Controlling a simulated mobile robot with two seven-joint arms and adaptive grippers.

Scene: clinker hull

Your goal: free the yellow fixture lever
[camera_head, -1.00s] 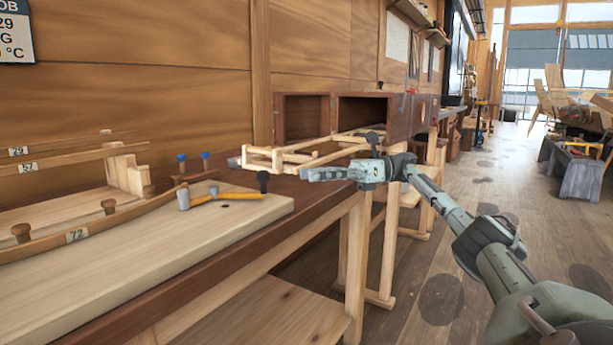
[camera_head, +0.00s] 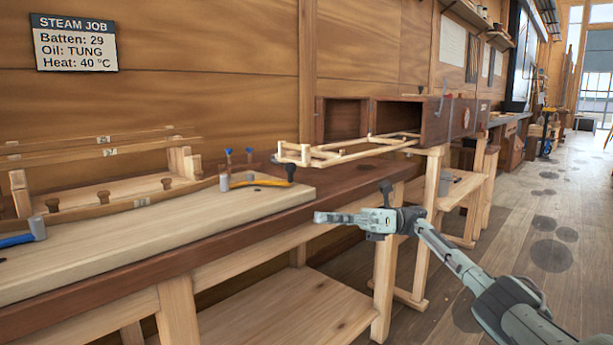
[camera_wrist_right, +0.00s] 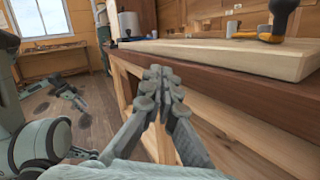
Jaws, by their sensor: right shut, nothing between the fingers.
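The yellow lever (camera_head: 262,183) lies low across the pale board (camera_head: 200,212) on the bench, with a black knob (camera_head: 291,172) at its right end and a grey post (camera_head: 224,182) at its left. It also shows at the upper right of the right wrist view (camera_wrist_right: 270,38). My right gripper (camera_head: 320,217) is shut and empty, in front of the bench's front edge and apart from the lever. Its closed fingertips also show in the right wrist view (camera_wrist_right: 160,92).
A blue lever (camera_head: 16,240) with a grey post is at the board's left. A curved batten with wooden pegs (camera_head: 110,209) lies behind. A wooden rack (camera_head: 345,150) sticks out from the open box (camera_head: 399,118). Floor (camera_head: 520,240) to the right is clear.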

